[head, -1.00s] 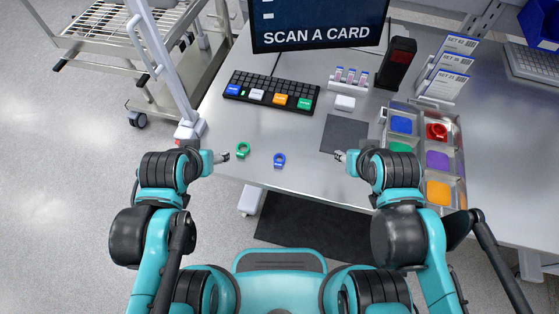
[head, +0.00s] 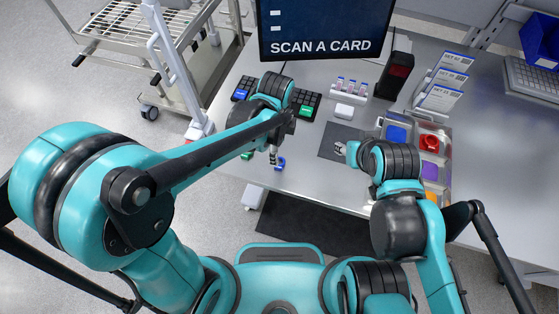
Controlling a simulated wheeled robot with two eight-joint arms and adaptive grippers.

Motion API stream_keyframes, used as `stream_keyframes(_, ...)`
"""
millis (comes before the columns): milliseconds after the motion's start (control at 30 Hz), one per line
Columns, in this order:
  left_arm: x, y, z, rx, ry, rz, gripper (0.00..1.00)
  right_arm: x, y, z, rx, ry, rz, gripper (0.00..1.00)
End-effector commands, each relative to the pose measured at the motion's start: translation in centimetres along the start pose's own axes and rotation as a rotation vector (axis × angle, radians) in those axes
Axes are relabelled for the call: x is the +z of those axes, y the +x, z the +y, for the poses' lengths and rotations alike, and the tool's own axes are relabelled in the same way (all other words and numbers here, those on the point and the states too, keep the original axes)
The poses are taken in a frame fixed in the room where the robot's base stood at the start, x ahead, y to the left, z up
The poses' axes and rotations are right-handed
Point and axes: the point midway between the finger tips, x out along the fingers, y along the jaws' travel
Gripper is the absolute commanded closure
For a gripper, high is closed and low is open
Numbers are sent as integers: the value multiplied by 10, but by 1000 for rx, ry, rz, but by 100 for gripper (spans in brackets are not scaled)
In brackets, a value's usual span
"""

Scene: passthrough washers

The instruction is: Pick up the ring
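A blue ring (head: 280,164) lies on the grey table (head: 310,180) near its front edge. My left gripper (head: 273,157) points down right at the blue ring, with its fingertips beside or just above it. Its fingers are too small to show whether they are open or touching the ring. A green ring (head: 247,155) is mostly hidden behind my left arm. A red ring (head: 430,142) sits in the red compartment of the sorting tray. My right gripper (head: 339,148) looks open and empty over the dark mat (head: 333,135).
The sorting tray (head: 449,165) with coloured compartments is at the right, partly behind my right arm. A keyboard (head: 308,98), a small white block (head: 344,111), a vial rack (head: 348,92), a dark scanner (head: 395,75) and card holders (head: 440,92) stand farther back. A screen (head: 325,22) reads "SCAN A CARD".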

Motion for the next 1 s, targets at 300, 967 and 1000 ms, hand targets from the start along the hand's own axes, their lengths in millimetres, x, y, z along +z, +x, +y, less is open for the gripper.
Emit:
stream_keyframes(300, -4, 38, 0, 4, 12, -1, 39, 8, 10, 0, 0, 0, 0, 60)
stream_keyframes(967, -8, 78, 0, 3, 9, -1, 66, 15, 21, 0, 0, 0, 0, 60)
stream_keyframes(1000, -8, 78, 0, 3, 9, -1, 76, 15, 21, 0, 0, 0, 0, 60)
